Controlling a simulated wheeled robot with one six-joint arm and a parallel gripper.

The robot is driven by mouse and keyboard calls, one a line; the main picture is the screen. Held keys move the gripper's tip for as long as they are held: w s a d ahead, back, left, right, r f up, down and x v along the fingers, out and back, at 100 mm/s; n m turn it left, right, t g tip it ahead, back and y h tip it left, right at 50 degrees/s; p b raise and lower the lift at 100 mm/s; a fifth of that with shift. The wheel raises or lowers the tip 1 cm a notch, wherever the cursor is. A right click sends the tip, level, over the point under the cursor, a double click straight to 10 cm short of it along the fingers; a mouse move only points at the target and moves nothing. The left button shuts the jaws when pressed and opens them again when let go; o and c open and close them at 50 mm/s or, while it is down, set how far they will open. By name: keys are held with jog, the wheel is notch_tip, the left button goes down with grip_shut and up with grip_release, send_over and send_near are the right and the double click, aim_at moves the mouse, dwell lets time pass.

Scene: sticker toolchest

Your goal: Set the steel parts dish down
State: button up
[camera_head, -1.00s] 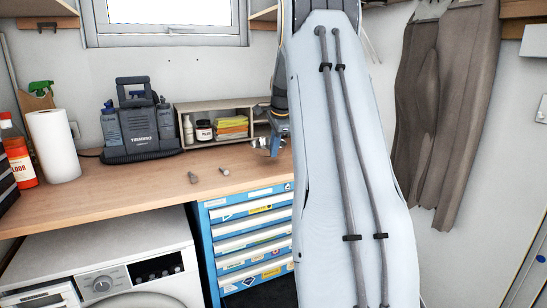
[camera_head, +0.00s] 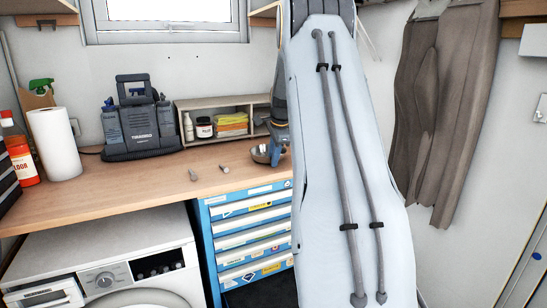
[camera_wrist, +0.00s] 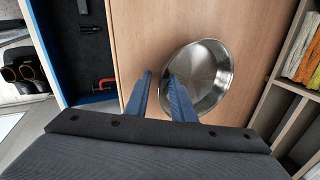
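The steel parts dish (camera_wrist: 208,72) is a shiny round bowl at the right end of the wooden worktop. It shows in the head view (camera_head: 261,154) partly behind my gripper, and appears to rest level on the wood. My gripper (camera_wrist: 160,76) is at its near-left rim in the wrist view. The two blue fingers stand apart with a gap between them, one outside the rim and one over the inside of the dish. In the head view my gripper (camera_head: 275,155) is small and partly hidden by my arm.
A small wooden shelf (camera_head: 222,105) with jars and cloths stands behind the dish. Two small bolt-like parts (camera_head: 193,175) lie left of it. A blue tool chest (camera_head: 208,225) is below, with a dark-lined open drawer (camera_wrist: 88,65). Worktop left of the dish is mostly clear.

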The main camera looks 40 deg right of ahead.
jog(key=b+v, duration=0.3)
jog(key=v, duration=0.9)
jog(key=s+a+f+n, duration=0.2)
jog(key=a+f+n, duration=0.2)
jog(key=a, duration=0.4)
jog(key=s+a+f+n+g+y, duration=0.1)
jog(key=s+a+f+n, duration=0.2)
jog(key=a, duration=0.6)
jog(key=s+a+f+n, duration=0.1)
jog(key=a+f+n, duration=0.35)
jog(key=a, duration=0.35)
jog(key=s+a+f+n+g, duration=0.1)
jog(key=s+a+f+n, duration=0.4)
jog(key=s+a, duration=0.2)
jog(key=s+a+f+n, duration=0.5)
jog(key=s+a, duration=0.3)
jog(key=s, duration=0.4)
jog(key=shift+s+a+f+n+g, duration=0.15)
jog(key=shift+a+f+n+g, duration=0.25)
jog(key=shift+f, duration=0.3)
